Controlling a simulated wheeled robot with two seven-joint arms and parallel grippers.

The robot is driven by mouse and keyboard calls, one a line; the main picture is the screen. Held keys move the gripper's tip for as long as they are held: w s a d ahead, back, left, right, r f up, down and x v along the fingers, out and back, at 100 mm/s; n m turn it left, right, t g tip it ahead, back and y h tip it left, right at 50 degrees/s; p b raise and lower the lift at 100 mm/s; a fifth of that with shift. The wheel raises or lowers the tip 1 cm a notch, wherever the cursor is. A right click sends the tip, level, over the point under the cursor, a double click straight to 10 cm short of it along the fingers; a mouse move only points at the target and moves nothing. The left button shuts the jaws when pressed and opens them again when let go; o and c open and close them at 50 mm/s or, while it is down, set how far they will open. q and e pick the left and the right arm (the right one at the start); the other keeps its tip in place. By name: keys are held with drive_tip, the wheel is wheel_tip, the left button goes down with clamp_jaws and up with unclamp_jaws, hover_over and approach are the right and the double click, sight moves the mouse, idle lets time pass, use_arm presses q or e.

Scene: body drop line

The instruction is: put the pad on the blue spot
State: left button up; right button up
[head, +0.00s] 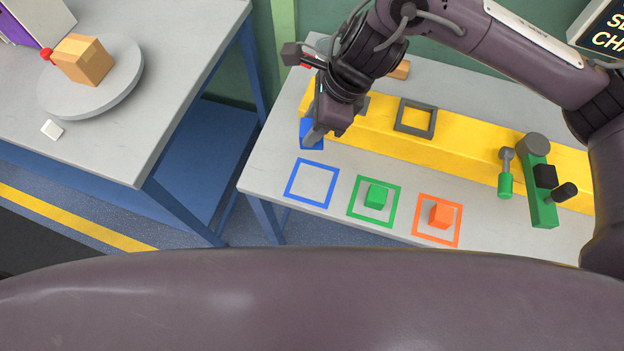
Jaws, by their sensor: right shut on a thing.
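The blue pad (306,127) is at the left end of the yellow beam, partly hidden by my gripper. My right gripper (314,134) comes down from above and is shut on the blue pad. Whether the pad touches the surface under it cannot be told. The blue spot (290,191) is a blue square outline on the grey table, just in front of the gripper, with bare table inside it. My left gripper is not in view.
A green block (376,196) and an orange block (441,215) sit in their outlines. The yellow beam (460,150) carries a dark square frame (415,118). Green parts (540,195) stand at right. A separate table (150,130) at left holds a round plate (105,103) with a box.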

drive_tip(key=shift+w+f+n+g, duration=0.15)
drive_tip(key=shift+n+g, duration=0.15)
drive_tip(key=shift+n, duration=0.3)
drive_tip(key=shift+f, duration=0.35)
wheel_tip(320, 180, down, 19)
drive_tip(key=shift+f+p, duration=0.1)
drive_tip(key=shift+p, duration=0.8)
drive_tip(key=o, duration=1)
